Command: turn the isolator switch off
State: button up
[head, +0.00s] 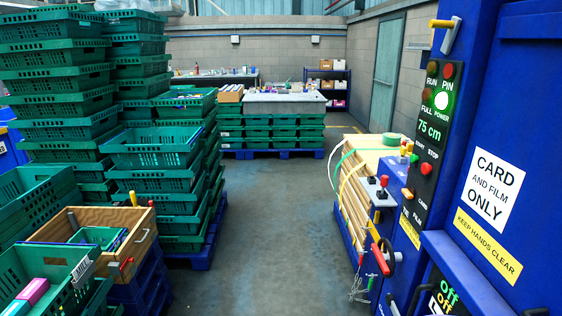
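The blue baling machine (500,110) fills the right side of the head view. A red lever handle (380,259) sticks out low on its left side, beside a dark round part; I cannot tell for sure whether this is the isolator switch. A black label with green "off" lettering (446,296) is at the bottom right, partly cut by the frame edge. My gripper is not in view.
Tall stacks of green crates (60,80) stand at left, with a wooden box (98,240) in front. A strapped bale (362,185) stands against the machine's left side. The grey floor aisle (270,230) is clear up to the crates on a blue pallet (285,153).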

aim_at(378, 217)
jog(key=i, duration=0.9)
jog(key=i+j+z, duration=0.15)
jog(key=i, duration=0.75)
jog(key=i+j+z, duration=0.1)
jog(key=i+z, duration=0.15)
jog(key=i, duration=0.2)
jog(key=i+j+z, duration=0.25)
jog(key=i, duration=0.15)
jog(key=i+j+z, duration=0.25)
jog(key=i, duration=0.15)
jog(key=l, duration=0.1)
